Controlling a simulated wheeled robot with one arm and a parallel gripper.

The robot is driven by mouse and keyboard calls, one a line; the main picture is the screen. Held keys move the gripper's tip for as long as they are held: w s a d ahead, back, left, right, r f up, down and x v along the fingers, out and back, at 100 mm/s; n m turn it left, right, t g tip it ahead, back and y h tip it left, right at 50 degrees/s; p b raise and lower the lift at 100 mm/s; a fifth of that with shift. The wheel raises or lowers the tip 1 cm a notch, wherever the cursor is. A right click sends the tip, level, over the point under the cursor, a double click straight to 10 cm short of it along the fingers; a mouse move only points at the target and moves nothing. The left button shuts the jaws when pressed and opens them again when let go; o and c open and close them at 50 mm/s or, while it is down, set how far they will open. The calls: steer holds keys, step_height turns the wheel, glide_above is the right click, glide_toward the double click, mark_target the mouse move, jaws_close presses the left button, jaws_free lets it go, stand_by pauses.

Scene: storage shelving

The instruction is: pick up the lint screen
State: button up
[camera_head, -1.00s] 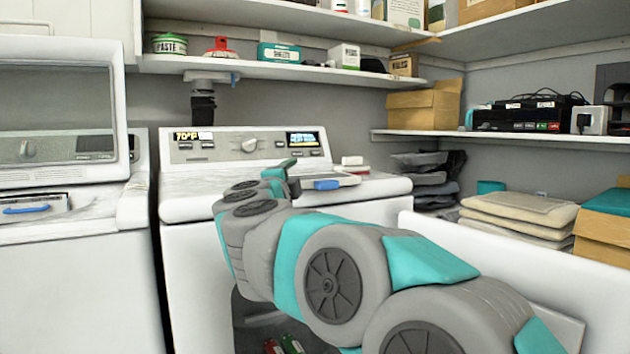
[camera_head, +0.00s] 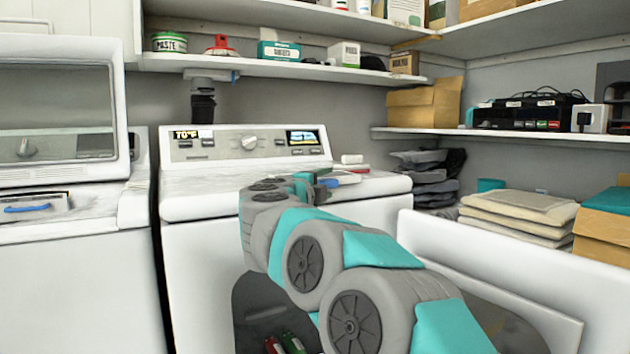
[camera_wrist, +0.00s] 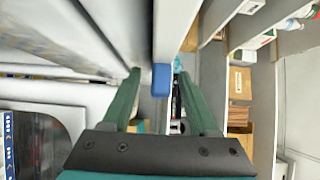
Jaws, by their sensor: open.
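The lint screen is a pale flat piece with a blue handle, lying on top of the right-hand machine. In the head view the lint screen (camera_head: 345,178) is partly hidden behind my gripper (camera_head: 322,186). My gripper (camera_wrist: 160,88) is open, with one green finger on each side of the handle. The handle looks to be between the fingertips, nearer the middle than either finger; no contact shows.
A similar blue-handled piece (camera_head: 30,208) sits on the left machine (camera_head: 70,260). The right machine's control panel (camera_head: 245,145) rises behind the lint screen. A small white and red item (camera_head: 352,160) lies near it. The open white door (camera_head: 500,270) stands to the right; shelves hang above.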

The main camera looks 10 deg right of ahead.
steer(key=shift+w+d, duration=0.15)
jaws_close()
stand_by(0.4)
